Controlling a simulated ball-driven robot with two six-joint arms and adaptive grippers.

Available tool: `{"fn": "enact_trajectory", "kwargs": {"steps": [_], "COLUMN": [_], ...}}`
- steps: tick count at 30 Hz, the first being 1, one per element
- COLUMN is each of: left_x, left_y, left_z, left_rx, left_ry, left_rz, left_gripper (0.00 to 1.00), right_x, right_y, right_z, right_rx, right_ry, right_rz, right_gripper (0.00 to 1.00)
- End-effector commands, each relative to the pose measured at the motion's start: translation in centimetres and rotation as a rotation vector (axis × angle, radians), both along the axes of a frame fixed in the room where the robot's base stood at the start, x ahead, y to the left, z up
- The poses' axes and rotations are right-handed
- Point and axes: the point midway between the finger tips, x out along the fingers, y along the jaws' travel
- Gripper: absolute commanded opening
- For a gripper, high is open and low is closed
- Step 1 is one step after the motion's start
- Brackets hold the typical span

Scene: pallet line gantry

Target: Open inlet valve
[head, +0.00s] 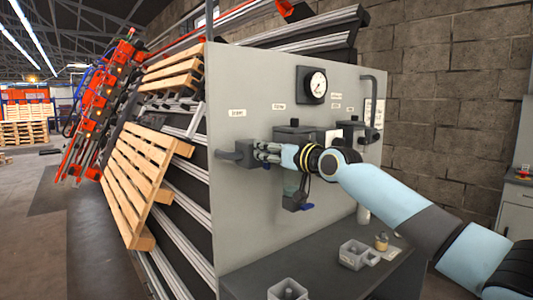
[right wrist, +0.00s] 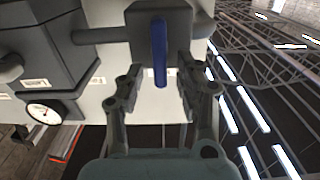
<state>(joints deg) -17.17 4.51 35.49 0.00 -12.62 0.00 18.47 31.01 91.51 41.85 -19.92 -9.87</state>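The inlet valve (head: 241,153) is a grey block on a pipe at the left side of the grey panel (head: 240,80). Its blue lever (right wrist: 159,50) shows in the right wrist view, pointing toward the palm. My right gripper (head: 264,151) is at the valve, coming from the right. In the right wrist view its two fingers stand apart, one on each side of the blue lever, with gaps between lever and fingers. In the head view the lever is hidden by the gripper. My left gripper is not in view.
A pressure gauge (head: 315,84) and a grey regulator box (head: 294,134) sit right of the valve. A shelf (head: 330,262) with small grey containers (head: 357,254) juts out underneath. Wooden pallets (head: 140,175) lean at the left.

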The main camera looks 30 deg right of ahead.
Motion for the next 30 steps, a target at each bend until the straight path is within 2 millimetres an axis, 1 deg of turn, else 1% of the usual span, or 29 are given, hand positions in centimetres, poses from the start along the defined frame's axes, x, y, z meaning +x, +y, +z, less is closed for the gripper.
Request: {"fn": "enact_trajectory", "kwargs": {"steps": [1,4,12,20,21,30], "left_x": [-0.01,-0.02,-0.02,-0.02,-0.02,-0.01], "left_y": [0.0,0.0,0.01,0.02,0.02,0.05], "left_z": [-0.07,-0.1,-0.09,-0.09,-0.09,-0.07], "left_rx": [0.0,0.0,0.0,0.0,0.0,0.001], "left_ry": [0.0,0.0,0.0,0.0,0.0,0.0], "left_rz": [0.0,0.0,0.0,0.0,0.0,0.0], "left_gripper": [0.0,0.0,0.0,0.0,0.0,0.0], "right_x": [0.46,0.94,1.04,1.02,1.02,1.01], "right_y": [0.07,0.14,0.17,0.15,0.15,0.13], "right_z": [0.04,0.07,0.05,0.04,0.04,0.04], "right_rx": [0.003,0.0,-0.001,-0.002,-0.002,0.004], "right_ry": [-0.001,-0.001,0.0,0.0,0.0,0.0], "right_rz": [0.0,0.001,0.002,0.001,0.001,0.001], "right_gripper": [0.36,0.36,0.36,0.02,0.0,0.0]}}
